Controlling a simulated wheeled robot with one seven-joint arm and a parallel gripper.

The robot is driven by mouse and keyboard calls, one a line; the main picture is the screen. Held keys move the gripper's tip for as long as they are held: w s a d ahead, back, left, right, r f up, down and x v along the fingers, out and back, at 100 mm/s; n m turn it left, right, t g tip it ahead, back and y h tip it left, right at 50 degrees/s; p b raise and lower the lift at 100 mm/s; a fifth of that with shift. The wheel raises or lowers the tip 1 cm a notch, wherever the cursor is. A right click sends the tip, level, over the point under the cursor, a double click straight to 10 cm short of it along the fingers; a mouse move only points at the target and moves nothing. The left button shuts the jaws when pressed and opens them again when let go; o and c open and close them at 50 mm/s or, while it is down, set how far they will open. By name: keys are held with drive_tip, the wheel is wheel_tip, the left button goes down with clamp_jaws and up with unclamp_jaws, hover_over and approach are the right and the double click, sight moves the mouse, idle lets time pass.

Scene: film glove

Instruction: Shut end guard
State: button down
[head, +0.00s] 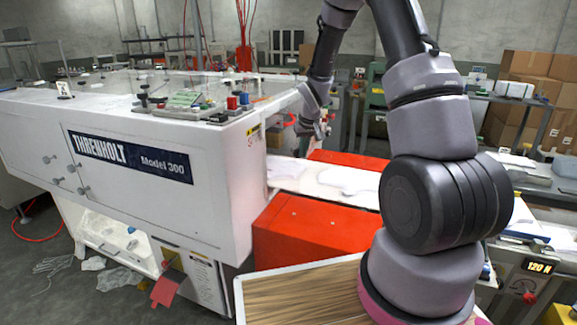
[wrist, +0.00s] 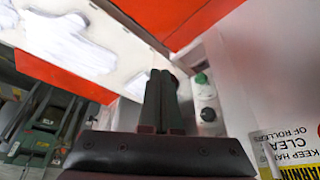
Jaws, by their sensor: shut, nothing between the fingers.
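I cannot tell for sure which part is the end guard. A white belt with pale glove shapes (head: 325,181) comes out of the machine's right end, between red housings (head: 315,228). My gripper (head: 320,130) is at that end, above the belt. In the wrist view my gripper's fingers (wrist: 162,78) are together and empty. No contact is clear.
A warning label (wrist: 297,148) about rollers is on the machine wall at right. Small parts (head: 205,105) lie on the machine's top. A wooden-topped surface (head: 290,296) is in front. Cardboard boxes (head: 530,75) and benches stand behind at right.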

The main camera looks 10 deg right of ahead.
sight(294, 141)
drive_tip(key=shift+w+a+n+g+y, duration=0.25)
drive_tip(key=shift+w+n+y, duration=0.3)
drive_tip(key=shift+w+n, duration=1)
drive_tip(key=shift+w+a+n+g+y, duration=0.15)
drive_tip(key=shift+w+n+g+y, duration=0.25)
drive_tip(key=shift+w+n, duration=1.15)
drive_tip(key=shift+w+a+n+g+y, duration=0.2)
drive_tip(key=shift+w+n+y, duration=0.45)
drive_tip(key=shift+w+n, duration=0.9)
drive_tip(key=shift+d, duration=0.1)
